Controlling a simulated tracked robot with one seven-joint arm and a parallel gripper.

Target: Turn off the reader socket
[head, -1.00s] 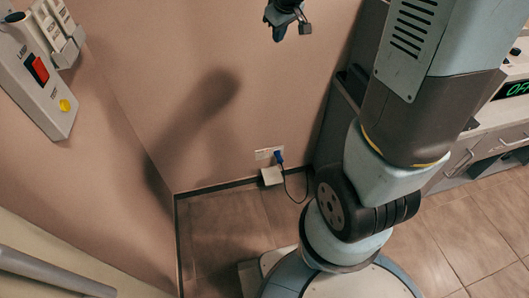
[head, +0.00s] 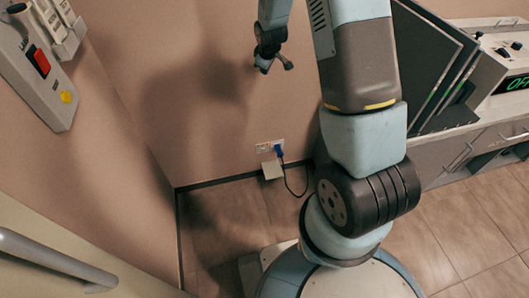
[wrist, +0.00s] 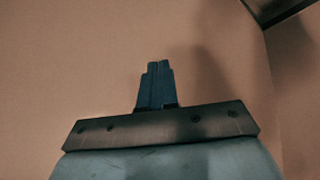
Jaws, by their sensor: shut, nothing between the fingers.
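The white wall socket strip (head: 265,147) is low on the pink wall in the head view, just above the floor. A blue plug (head: 280,153) sits at its right end with a dark cable hanging down from it. A white box (head: 271,169) is just below the strip. Switch details on the socket are too small to tell. My gripper (head: 265,67) is above the socket, apart from it. In the wrist view its blue fingers (wrist: 157,84) are shut and empty, in front of bare wall. The socket does not show in that view.
A grey wall panel (head: 38,65) with a red switch and a yellow button is at upper left. A pale rail (head: 55,255) is at lower left. Dark upright panels (head: 435,65) and a counter with a green-lit display (head: 515,84) stand right. Floor below the socket looks clear.

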